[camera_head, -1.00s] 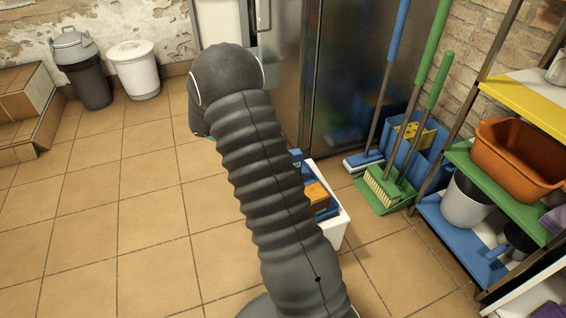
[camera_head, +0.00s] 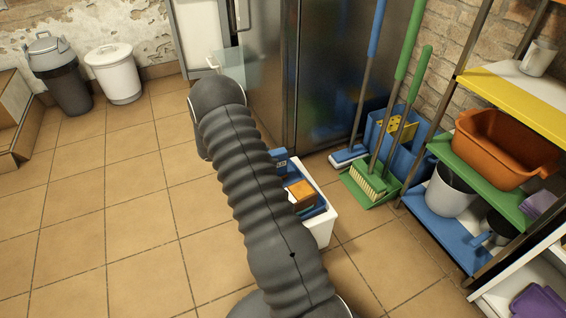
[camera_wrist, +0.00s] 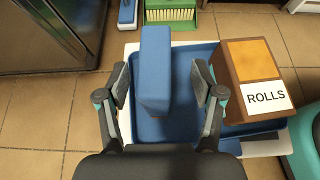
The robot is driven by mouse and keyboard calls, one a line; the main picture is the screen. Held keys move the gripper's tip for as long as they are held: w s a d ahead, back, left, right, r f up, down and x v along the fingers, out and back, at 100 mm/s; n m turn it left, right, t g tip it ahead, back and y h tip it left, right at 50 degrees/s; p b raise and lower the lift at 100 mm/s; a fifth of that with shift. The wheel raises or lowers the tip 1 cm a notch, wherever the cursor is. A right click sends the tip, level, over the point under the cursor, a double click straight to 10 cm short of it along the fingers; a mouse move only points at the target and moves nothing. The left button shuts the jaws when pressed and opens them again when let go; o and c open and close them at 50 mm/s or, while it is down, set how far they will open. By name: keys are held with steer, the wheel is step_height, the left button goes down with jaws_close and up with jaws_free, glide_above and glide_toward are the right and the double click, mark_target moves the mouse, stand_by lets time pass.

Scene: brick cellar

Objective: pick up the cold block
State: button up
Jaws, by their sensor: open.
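The cold block looks to be the blue upright block (camera_wrist: 155,62) in the wrist view. It stands at a blue tray (camera_wrist: 188,129), between the two fingers of my gripper (camera_wrist: 160,86). The fingers are open, with a gap on each side of the block, and do not touch it. In the head view the block (camera_head: 281,161) shows its upper part beside my arm, with a small pale mark on it. My arm hides the gripper in the head view.
A brown box marked ROLLS (camera_wrist: 253,62) stands right of the block, close to the right finger. The tray sits on a white container (camera_head: 322,230). A dark metal cabinet (camera_head: 330,75) stands behind, with a broom and green dustpan (camera_head: 368,187) beside it. Shelves stand at right.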

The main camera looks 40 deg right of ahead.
mark_target(281, 155)
steer(key=shift+d+r+x, duration=0.1)
steer(key=shift+r+x, duration=0.1)
steer(key=shift+x, duration=1.2)
steer(key=shift+d+r+x, duration=0.1)
steer(key=shift+r+x, duration=0.1)
steer(key=shift+x, duration=1.2)
jaws_close()
